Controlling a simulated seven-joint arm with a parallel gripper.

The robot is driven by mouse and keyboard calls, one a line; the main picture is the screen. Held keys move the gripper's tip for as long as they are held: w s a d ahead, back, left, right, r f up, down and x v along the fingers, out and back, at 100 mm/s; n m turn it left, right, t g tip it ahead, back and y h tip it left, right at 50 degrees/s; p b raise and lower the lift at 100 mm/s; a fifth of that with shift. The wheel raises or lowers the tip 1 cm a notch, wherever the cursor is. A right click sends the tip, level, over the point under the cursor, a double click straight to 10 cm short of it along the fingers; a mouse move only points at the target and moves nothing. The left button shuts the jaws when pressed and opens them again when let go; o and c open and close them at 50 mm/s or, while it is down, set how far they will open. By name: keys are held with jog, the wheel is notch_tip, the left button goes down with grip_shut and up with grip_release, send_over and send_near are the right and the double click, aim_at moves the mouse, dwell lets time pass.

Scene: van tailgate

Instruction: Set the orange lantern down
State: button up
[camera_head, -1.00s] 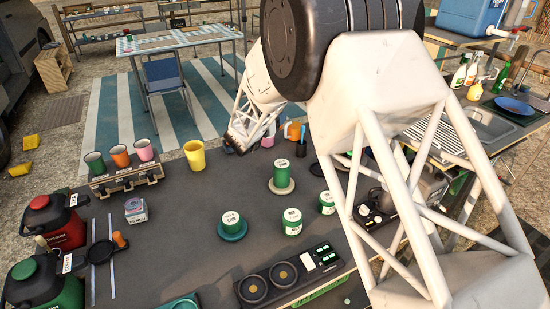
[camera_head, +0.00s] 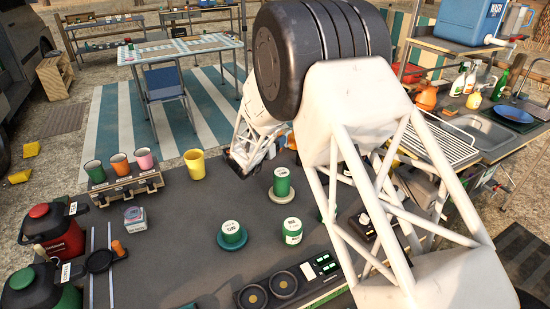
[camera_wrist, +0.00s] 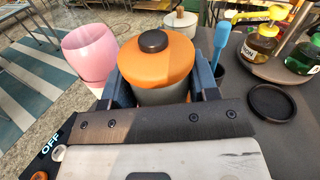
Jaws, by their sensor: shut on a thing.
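In the head view my gripper (camera_head: 243,165) is over the far edge area of the dark table (camera_head: 180,240), right of the yellow cup (camera_head: 195,164).
In the wrist view a pink cup (camera_wrist: 90,52) is close on the left, and a blue-handled utensil (camera_wrist: 221,40) and a dark round coaster (camera_wrist: 271,103) are on the right. Green tins (camera_head: 282,185) stand nearer on the table. Bare tabletop lies left of them.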

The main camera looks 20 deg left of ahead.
jog(key=shift+f, duration=1.8)
jog(key=shift+f, duration=1.85)
jog(key=shift+f, duration=0.1)
jog(key=o, duration=1.1)
jog(key=shift+c, duration=0.2)
jog(key=v, duration=1.2)
